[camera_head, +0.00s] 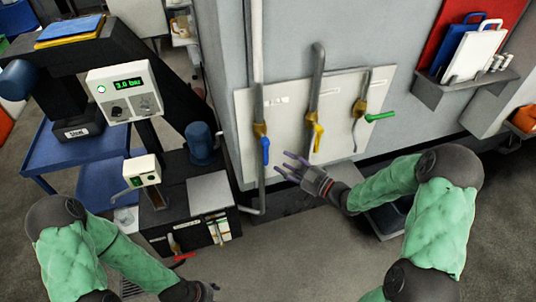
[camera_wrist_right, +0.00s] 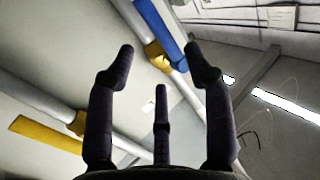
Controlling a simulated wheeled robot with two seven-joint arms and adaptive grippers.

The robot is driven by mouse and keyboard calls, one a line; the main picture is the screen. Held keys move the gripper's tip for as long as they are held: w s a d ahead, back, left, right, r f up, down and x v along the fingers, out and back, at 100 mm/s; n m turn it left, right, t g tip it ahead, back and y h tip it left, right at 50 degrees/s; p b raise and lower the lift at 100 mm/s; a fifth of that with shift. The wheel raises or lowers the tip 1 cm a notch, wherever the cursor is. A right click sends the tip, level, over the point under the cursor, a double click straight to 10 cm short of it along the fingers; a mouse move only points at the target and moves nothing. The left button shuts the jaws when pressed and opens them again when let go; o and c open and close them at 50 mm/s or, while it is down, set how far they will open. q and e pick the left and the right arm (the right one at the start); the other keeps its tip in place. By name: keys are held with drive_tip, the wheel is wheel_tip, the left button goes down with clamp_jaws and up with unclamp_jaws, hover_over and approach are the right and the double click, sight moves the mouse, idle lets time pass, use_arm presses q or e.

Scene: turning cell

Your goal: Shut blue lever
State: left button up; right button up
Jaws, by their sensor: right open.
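The blue lever (camera_head: 266,150) sits on a brass valve on the left pipe of the white wall panel (camera_head: 345,100). It points down, roughly along the pipe. My right gripper (camera_head: 283,163) is just below and right of it, fingers spread, empty, and apart from it as far as I can tell. In the right wrist view the blue lever (camera_wrist_right: 165,30) shows beyond and between the open fingers (camera_wrist_right: 160,62), toward the top. My left gripper (camera_head: 203,291) is at the bottom edge, partly cut off; its fingers are unclear.
A yellow lever (camera_head: 318,138) points down on the middle pipe. A green lever (camera_head: 380,117) sticks out rightward on the right pipe. A dark cabinet (camera_head: 190,205) with a blue motor-like cylinder (camera_head: 200,143) stands left of the panel. Open floor lies in front.

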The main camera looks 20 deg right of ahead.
sight(267, 152)
drive_tip(key=shift+b+x, duration=1)
drive_tip(key=shift+x, duration=3.25)
clamp_jaws()
